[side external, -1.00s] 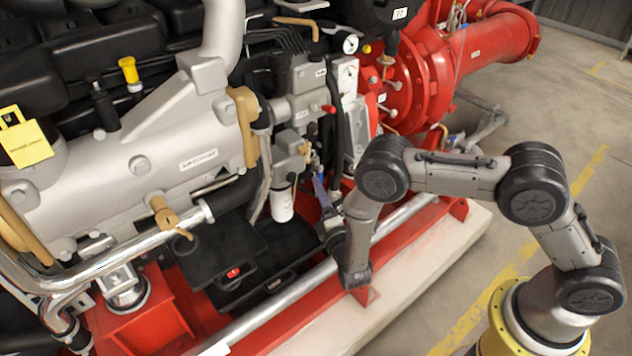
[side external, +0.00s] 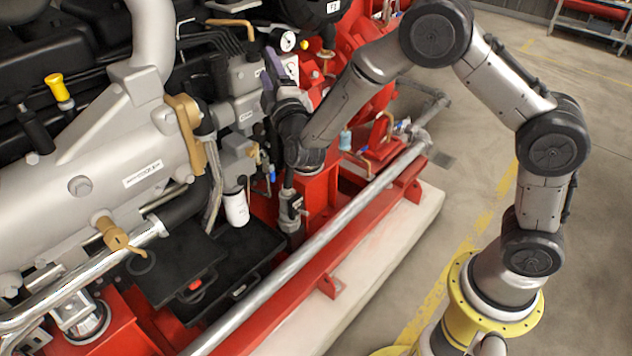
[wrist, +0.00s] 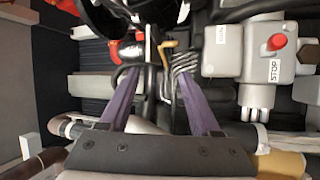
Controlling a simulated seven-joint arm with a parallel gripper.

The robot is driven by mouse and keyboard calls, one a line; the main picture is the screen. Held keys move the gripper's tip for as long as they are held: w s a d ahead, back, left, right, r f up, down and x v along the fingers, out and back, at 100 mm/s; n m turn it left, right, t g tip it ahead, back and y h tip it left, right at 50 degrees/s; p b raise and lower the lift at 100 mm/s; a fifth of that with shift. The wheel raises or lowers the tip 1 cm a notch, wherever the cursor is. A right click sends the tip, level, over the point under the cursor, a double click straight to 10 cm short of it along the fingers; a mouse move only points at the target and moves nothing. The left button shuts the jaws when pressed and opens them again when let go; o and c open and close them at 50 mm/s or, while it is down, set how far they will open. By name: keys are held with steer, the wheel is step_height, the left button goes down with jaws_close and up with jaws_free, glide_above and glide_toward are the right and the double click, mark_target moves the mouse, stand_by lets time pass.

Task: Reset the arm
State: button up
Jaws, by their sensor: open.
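My gripper (side external: 270,78) is raised at the end of my bent arm in the side view, in front of the engine near the grey control housing. Its purple fingers are partly hidden there by the wrist. In the wrist view my gripper (wrist: 157,72) shows two purple fingers spread apart, with nothing held between them. Engine pipes and black hoses show behind the gap. The grey box with a red button and a STOP label (wrist: 274,70) is to the right of the fingers, apart from them in the picture.
The silver engine manifold (side external: 85,165) fills the left. A round gauge (side external: 288,41) is close to my gripper in the picture. A white filter (side external: 236,207) and a long metal rail (side external: 330,235) lie below. Open concrete floor (side external: 480,120) is to the right.

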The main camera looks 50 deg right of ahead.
steer(key=s+d+r+m+y, duration=0.1)
steer(key=s+r+y, duration=0.15)
steer(key=r, duration=0.55)
steer(key=s+d+r+m+y, duration=0.1)
steer(key=s+r+y, duration=0.1)
steer(key=s+r, duration=0.35)
steer(key=s+a+r+g+y, duration=0.1)
steer(key=s+r+y, duration=0.25)
steer(key=s, duration=0.45)
steer(key=s+f+m+g+y, duration=0.1)
steer(key=s+f+m+g, duration=0.7)
steer(key=s+f, duration=1.1)
steer(key=s+g, duration=0.4)
steer(key=shift+s+a+f+y, duration=0.15)
steer(key=shift+s+f+y, duration=0.1)
steer(key=shift+f+y, duration=0.05)
